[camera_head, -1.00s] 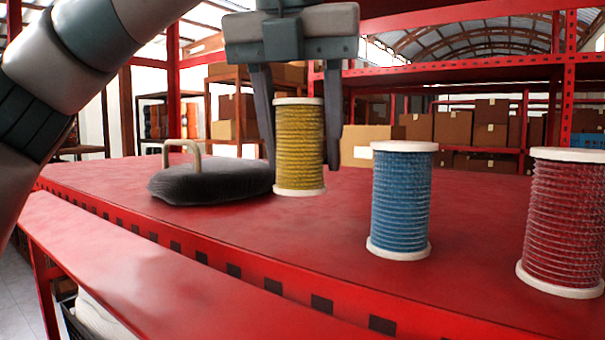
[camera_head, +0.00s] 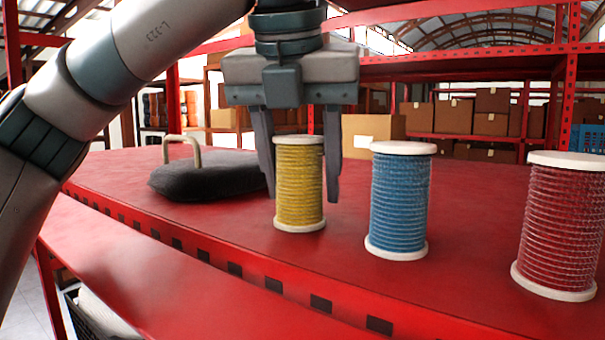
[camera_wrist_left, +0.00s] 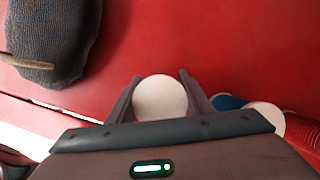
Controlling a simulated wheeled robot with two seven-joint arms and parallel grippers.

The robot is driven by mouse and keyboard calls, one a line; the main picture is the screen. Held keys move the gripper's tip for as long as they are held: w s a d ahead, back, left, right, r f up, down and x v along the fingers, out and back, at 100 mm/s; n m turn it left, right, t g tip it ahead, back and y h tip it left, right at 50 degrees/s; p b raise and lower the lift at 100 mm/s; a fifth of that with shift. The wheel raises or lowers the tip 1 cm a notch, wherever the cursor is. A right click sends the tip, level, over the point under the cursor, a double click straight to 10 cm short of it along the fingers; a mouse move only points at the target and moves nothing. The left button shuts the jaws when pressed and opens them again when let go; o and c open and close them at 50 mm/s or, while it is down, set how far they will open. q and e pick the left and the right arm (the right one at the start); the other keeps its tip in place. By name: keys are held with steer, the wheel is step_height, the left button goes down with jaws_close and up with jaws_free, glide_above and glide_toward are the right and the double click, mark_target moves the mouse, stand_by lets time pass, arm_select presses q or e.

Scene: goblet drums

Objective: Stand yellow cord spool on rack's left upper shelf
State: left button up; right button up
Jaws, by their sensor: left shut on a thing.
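The yellow cord spool (camera_head: 299,185), with white end discs, is upright between the fingers of my left gripper (camera_head: 299,192), which is shut on it. In the left wrist view its round white top (camera_wrist_left: 160,98) lies between the two fingers. Its lower disc is at or just above the red shelf surface (camera_head: 220,225); I cannot tell whether it touches. A blue cord spool (camera_head: 399,203) stands close to its right on the red surface. My right gripper is not in view.
A red cord spool (camera_head: 566,228) stands further right. A dark grey cushion-like weight (camera_head: 208,178) with a beige handle (camera_head: 181,139) lies to the left of the yellow spool. A red ledge (camera_head: 150,270) runs along the front. Racks with cardboard boxes (camera_head: 372,127) stand behind.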

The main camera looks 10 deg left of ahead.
arm_select(q)
steer(key=o, duration=1.1)
steer(key=shift+f, duration=0.1)
steer(key=shift+r, duration=0.25)
steer(key=shift+s+r, duration=0.15)
steer(key=shift+r, duration=0.2)
steer(key=b+v, duration=0.1)
steer(key=v, duration=1)
steer(key=shift+s+b, duration=0.1)
steer(key=shift+b, duration=0.25)
